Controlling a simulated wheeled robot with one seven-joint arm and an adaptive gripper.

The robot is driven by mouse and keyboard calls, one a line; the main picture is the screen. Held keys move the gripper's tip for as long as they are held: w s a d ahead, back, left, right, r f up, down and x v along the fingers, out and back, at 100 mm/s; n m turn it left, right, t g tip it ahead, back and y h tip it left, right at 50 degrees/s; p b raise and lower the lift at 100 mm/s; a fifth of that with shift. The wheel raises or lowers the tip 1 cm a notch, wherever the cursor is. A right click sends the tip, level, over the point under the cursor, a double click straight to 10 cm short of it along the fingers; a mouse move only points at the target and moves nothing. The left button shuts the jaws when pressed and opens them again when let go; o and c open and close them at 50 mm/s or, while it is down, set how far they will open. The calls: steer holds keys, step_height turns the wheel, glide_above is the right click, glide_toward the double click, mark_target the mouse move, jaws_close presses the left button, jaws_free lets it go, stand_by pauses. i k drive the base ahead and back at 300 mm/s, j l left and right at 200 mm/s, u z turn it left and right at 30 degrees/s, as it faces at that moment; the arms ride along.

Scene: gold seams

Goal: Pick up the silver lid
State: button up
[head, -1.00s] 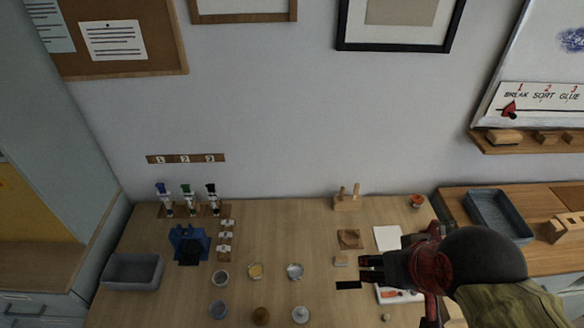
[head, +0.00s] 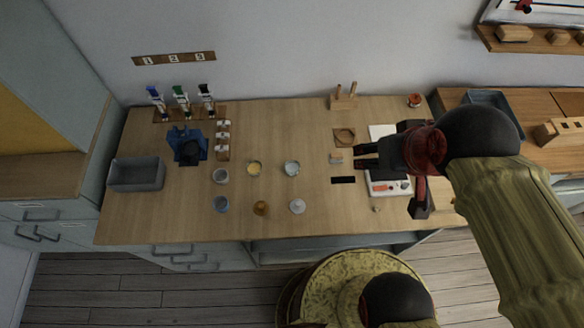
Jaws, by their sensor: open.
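A small round pale silver piece (head: 297,206), which looks like the silver lid, lies near the front edge of the wooden table. It is too small to make out fine detail. A gold-brown round piece (head: 260,208) lies to its left, and a cup with a pale silvery inside (head: 292,168) stands behind it. My gripper (head: 361,156) is open, at the right of the table and pointing left. It is apart from the silver lid, to its right and further back. No object shows between the fingers.
More small cups stand left of the lid, including one with yellow contents (head: 254,168) and a blue-grey one (head: 221,204). A grey bin (head: 137,174) is at the far left. A black strip (head: 343,180) and a small block (head: 336,158) lie near my gripper. The table's middle back is clear.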

mark_target(297, 206)
steer(key=u, duration=0.75)
